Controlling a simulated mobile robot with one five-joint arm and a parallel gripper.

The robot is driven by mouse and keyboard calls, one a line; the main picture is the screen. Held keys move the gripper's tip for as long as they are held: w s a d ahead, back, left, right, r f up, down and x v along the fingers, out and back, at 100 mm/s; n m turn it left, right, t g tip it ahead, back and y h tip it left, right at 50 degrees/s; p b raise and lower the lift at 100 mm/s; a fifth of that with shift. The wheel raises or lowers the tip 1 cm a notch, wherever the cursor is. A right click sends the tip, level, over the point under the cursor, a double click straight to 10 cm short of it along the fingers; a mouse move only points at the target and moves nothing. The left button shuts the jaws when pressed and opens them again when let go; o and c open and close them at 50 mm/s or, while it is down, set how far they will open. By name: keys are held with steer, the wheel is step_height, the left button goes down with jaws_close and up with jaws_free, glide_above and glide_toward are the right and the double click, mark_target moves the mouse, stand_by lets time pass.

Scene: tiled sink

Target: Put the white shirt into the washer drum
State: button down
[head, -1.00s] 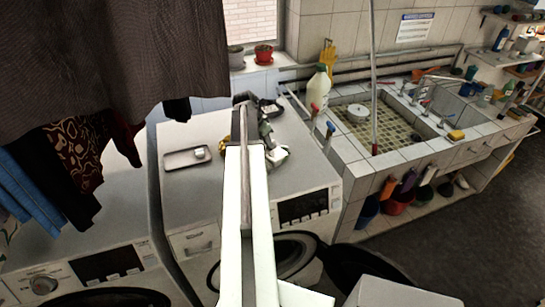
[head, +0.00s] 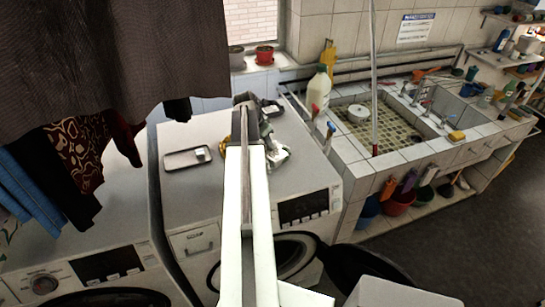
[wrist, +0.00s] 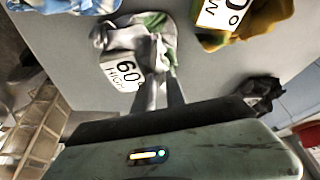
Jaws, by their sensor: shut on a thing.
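My gripper (wrist: 165,92) is shut on a whitish-grey cloth with green patches, the white shirt (wrist: 152,45), in the wrist view. The shirt bears a tag reading 60 HIGH and lies bunched at the fingertips, over the grey machine top. In the head view the shirt (head: 278,153) shows just right of my gripper (head: 244,108), on top of the right washer (head: 185,195). My arm hides part of it. The round drum opening (head: 292,252) is on that washer's front, below, partly hidden by my arm.
A brown-yellow tagged cloth (wrist: 245,22), a blue-white cloth (wrist: 65,5) and a black cloth (wrist: 262,92) lie close around the shirt. A small tray (head: 174,161) sits left. Clothes (head: 120,50) hang at upper left. The tiled sink (head: 345,150) stands right.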

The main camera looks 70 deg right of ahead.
step_height(320, 180, up, 10)
steer(key=p, duration=1)
